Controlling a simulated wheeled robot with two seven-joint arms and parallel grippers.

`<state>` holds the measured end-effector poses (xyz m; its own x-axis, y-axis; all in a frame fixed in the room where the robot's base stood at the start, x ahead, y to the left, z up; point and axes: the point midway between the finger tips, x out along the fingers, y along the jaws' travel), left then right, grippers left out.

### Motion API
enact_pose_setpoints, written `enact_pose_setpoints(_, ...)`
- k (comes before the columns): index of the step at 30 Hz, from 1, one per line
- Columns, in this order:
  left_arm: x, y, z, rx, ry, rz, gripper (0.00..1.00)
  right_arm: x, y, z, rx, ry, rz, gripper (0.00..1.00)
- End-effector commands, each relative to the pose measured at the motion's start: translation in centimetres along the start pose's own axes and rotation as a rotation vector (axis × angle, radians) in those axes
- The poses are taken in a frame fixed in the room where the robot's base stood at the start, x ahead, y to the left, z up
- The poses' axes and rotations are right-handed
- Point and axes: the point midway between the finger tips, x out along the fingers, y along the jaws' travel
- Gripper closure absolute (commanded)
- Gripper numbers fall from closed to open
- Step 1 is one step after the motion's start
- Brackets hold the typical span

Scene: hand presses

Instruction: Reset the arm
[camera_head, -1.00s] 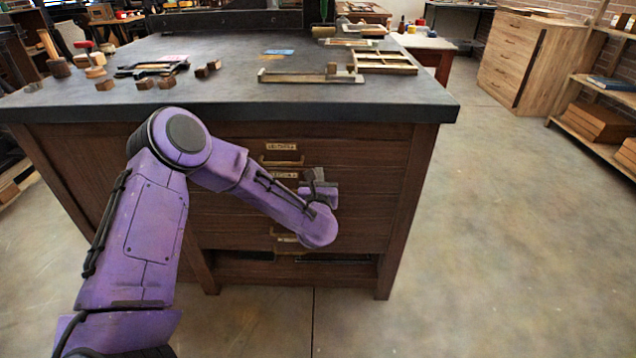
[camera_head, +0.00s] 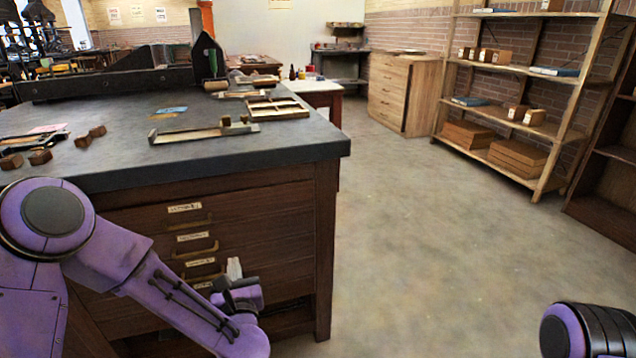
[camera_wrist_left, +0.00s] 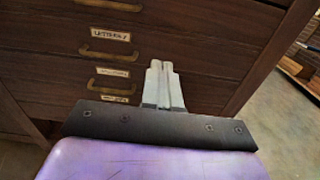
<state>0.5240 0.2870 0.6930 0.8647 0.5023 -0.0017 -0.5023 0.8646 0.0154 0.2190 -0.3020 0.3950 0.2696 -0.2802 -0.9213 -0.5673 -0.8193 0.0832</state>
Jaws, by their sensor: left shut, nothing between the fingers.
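My left arm (camera_head: 145,270) reaches in from the left in front of the wooden cabinet. Its gripper (camera_head: 234,268) is near the lower drawers at the cabinet's right side, fingers together and empty. In the left wrist view the pale fingers (camera_wrist_left: 163,84) are pressed side by side, pointing toward the drawer fronts. I cannot tell the gap between the fingertips and the wood. A rounded part of my right arm (camera_head: 585,332) shows at the lower right. My right gripper is out of view.
The cabinet's dark top (camera_head: 300,148) holds a metal tray (camera_head: 203,132), a wooden divided frame (camera_head: 277,108) and small wooden blocks (camera_head: 90,136). Labelled drawers with brass handles (camera_head: 195,250) face me. Shelves (camera_head: 535,90) stand at the right. The floor (camera_head: 430,240) between is clear.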

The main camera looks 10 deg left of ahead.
Motion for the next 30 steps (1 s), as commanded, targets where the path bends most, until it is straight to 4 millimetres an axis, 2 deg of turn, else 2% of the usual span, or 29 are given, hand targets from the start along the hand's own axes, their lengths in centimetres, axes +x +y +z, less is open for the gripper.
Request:
enact_pose_setpoints(2,0.0,-0.3,-0.1,0.098,0.005,-0.017,1.00,0.0,0.0,0.0,0.000,0.000,0.000,0.33)
enact_pose_setpoints(3,0.0,-0.8,-0.3,0.205,0.013,-0.041,1.00,0.0,0.0,0.0,0.000,0.000,0.000,0.33)
enact_pose_setpoints(5,-0.3,-1.5,-1.2,0.442,0.037,-0.099,1.00,0.0,0.0,0.0,0.000,0.000,0.000,0.33)
enact_pose_setpoints(6,-0.7,-1.9,-2.3,0.645,0.056,-0.154,1.00,0.0,0.0,0.0,0.000,0.000,0.000,0.33)
enact_pose_setpoints(8,-1.9,-2.2,-5.2,0.995,0.088,-0.269,1.00,0.0,0.0,0.0,0.000,0.000,0.000,0.33)
enact_pose_setpoints(9,-3.1,-2.1,-7.8,1.238,0.108,-0.366,1.00,0.0,0.0,0.0,0.000,0.000,0.000,0.33)
enact_pose_setpoints(11,-5.6,-1.2,-12.3,1.600,0.129,-0.545,1.00,0.0,0.0,0.0,0.000,0.000,0.000,0.33)
enact_pose_setpoints(12,-7.5,-0.1,-15.3,1.816,0.134,-0.679,1.00,0.0,0.0,0.0,0.000,0.000,0.000,0.33)
enact_pose_setpoints(15,-12.2,3.1,-21.0,2.201,0.121,-0.992,1.00,0.0,0.0,0.0,0.000,0.000,0.000,0.33)
enact_pose_setpoints(18,-16.3,6.7,-24.8,2.427,0.100,-1.267,1.00,0.0,0.0,0.0,0.000,0.000,0.000,0.33)
enact_pose_setpoints(21,-20.0,10.3,-27.3,2.549,0.101,-1.496,1.00,0.0,0.0,0.0,0.000,0.000,0.000,0.33)
enact_pose_setpoints(25,-24.3,15.2,-29.4,2.619,0.158,-1.707,1.00,0.0,0.0,0.0,0.000,0.000,0.000,0.33)
enact_pose_setpoints(26,-25.4,16.2,-29.9,-2.589,-0.157,1.730,1.00,0.0,0.0,0.0,0.000,0.000,0.000,0.33)
enact_pose_setpoints(27,-26.2,16.5,-28.8,-2.568,-0.161,1.748,1.00,-1.4,0.1,-0.5,0.000,-0.001,0.000,0.33)
enact_pose_setpoints(28,-25.8,16.3,-26.9,-2.582,-0.161,1.742,1.00,-3.0,0.3,-1.2,-0.001,-0.001,0.001,0.33)
enact_pose_setpoints(30,-25.7,16.3,-24.6,-2.587,-0.162,1.742,1.00,-5.0,0.4,-2.1,0.000,0.000,0.000,0.33)
